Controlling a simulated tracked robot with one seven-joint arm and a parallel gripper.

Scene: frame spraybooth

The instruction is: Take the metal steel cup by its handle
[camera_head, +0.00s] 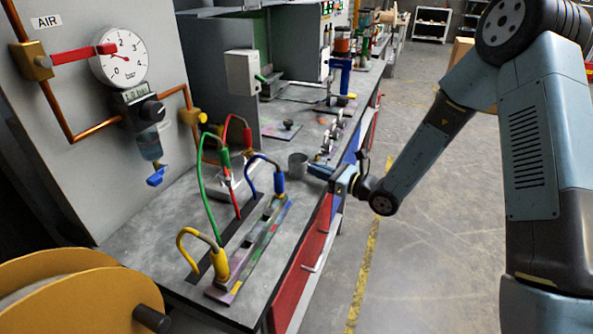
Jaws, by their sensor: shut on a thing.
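The metal steel cup (298,165) is a small grey cylinder, upright, at the right part of the grey workbench in the middle of the view. My gripper (318,170) reaches in from the right and is shut at the cup's right side, where the handle would be. The handle itself is hidden by the fingers. I cannot tell whether the cup rests on the bench or is slightly above it.
Colored hoses with a yellow spray fitting (216,265) stand on the bench in front of the cup. A gauge (119,56) hangs on the wall at left. A large yellow reel (70,295) fills the lower left.

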